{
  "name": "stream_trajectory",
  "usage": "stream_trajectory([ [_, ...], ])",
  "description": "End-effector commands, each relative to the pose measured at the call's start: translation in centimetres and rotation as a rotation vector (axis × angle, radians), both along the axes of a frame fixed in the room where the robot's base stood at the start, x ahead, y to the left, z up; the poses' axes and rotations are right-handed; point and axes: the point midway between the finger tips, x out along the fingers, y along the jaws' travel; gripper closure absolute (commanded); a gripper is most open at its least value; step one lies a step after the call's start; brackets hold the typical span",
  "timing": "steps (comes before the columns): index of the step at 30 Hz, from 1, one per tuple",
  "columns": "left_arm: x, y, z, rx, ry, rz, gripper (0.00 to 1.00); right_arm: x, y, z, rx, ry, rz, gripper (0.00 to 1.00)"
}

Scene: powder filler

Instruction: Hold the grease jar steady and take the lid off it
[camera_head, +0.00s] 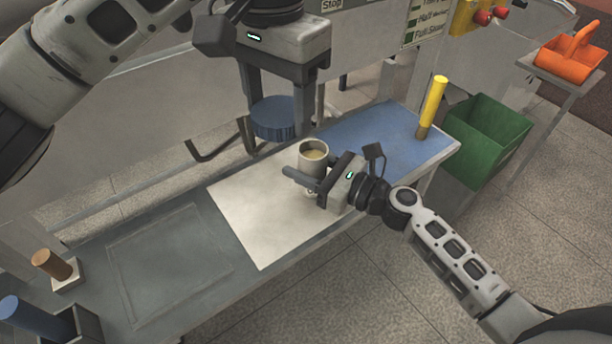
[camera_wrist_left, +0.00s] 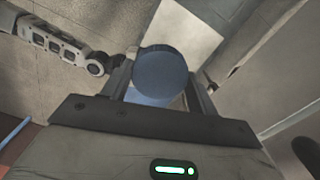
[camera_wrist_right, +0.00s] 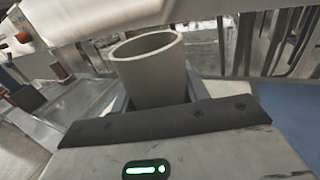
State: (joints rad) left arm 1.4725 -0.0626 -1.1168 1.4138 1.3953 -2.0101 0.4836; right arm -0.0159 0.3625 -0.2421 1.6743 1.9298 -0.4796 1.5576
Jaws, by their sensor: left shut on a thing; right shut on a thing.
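The grease jar (camera_head: 313,157) is a pale grey open cup with tan grease inside. It stands upright on the white sheet. My right gripper (camera_head: 306,180) is shut on the jar from the side; the jar also shows between its fingers in the right wrist view (camera_wrist_right: 150,72). The lid (camera_head: 273,118) is a blue ribbed disc. My left gripper (camera_head: 283,115) is shut on the lid and holds it in the air, apart from the jar, up and to its left in the head view. The lid also shows between the left fingers in the left wrist view (camera_wrist_left: 160,74).
The white sheet (camera_head: 250,215) lies on the bench, with a blue mat (camera_head: 370,135) to its right. A yellow-handled tool (camera_head: 432,105) stands on the mat. A green bin (camera_head: 490,135) is beyond the bench's right end. A brown-handled tool (camera_head: 52,265) stands at the left.

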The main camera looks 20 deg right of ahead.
Motion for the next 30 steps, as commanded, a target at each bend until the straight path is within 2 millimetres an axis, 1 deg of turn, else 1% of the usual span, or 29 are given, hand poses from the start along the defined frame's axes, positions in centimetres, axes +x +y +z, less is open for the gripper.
stream_trajectory([
  [1,0.0,0.0,-0.5,0.0,0.0,0.0,0.69,-0.1,0.0,-1.2,0.004,0.005,-0.002,1.0],
  [3,0.0,0.0,-0.6,0.0,0.0,0.0,0.69,-0.1,0.0,-2.1,0.004,0.004,-0.002,1.0],
  [5,0.0,0.0,-0.7,0.0,0.0,0.0,0.69,-0.1,0.0,-2.6,0.003,0.003,-0.002,1.0],
  [13,0.0,0.0,-0.7,0.0,0.0,0.0,0.69,-0.1,-0.1,-2.8,0.001,0.001,-0.001,1.0],
  [18,0.0,0.0,-1.2,0.0,0.0,0.0,0.69,-0.1,-0.1,-3.3,0.001,0.001,-0.001,1.0],
  [19,0.0,0.0,-1.0,0.0,0.0,0.0,0.69,-0.1,-0.1,-3.2,0.001,0.002,-0.001,0.47],
  [20,0.0,0.0,-1.0,0.0,0.0,0.0,0.69,-0.1,-0.1,-3.2,0.0,0.003,-0.001,0.38],
  [21,0.0,0.0,-1.0,0.0,0.0,0.0,0.69,-0.1,-0.1,-3.2,0.0,0.003,-0.001,0.33],
  [28,0.0,0.0,-1.0,0.0,0.0,0.0,0.69,-0.1,-0.1,-3.2,0.0,0.003,-0.001,0.33],
  [30,0.0,0.0,-0.7,0.0,0.0,0.0,0.69,-0.1,-0.1,-2.9,0.001,0.002,-0.001,0.33],
])
